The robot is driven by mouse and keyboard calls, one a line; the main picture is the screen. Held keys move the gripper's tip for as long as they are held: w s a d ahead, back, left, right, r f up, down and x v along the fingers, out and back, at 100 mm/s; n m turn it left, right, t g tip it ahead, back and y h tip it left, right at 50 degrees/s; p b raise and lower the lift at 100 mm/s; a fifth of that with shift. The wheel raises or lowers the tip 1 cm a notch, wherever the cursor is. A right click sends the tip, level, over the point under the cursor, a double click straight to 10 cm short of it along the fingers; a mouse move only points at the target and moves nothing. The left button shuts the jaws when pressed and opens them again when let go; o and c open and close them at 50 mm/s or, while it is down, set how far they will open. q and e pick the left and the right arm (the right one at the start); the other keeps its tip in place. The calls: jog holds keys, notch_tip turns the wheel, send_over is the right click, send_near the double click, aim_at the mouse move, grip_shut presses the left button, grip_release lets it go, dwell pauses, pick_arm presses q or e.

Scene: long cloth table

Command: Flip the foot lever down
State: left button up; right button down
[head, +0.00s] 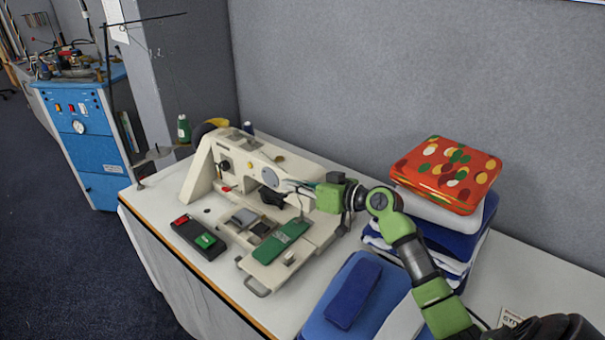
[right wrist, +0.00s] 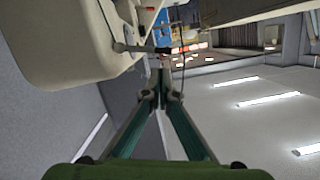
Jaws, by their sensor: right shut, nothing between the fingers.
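The cream sewing machine (head: 205,165) stands on the table, its head pointing right. My right gripper (head: 285,186) is shut and empty, with its fingertips close to the machine's head end. In the right wrist view the closed fingertips (right wrist: 161,75) are just below a small metal lever (right wrist: 138,48) with a dark end, which sticks out from the cream housing (right wrist: 75,55). It looks like the foot lever. I cannot tell whether the fingertips touch it. In the head view the lever cannot be made out near the gripper. My left gripper is not in view.
A green cloth piece (head: 280,242) lies on the machine's lower arm. A dark box with red and green buttons (head: 198,238) is at the front. Folded blue cloth (head: 352,292) and a stack topped by an orange patterned cloth (head: 446,174) lie right. A grey wall panel (head: 330,80) stands behind.

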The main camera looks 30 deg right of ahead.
jog(key=shift+s+a+f, duration=0.15)
jog(key=shift+a+f, duration=0.05)
jog(key=shift+f, duration=0.6)
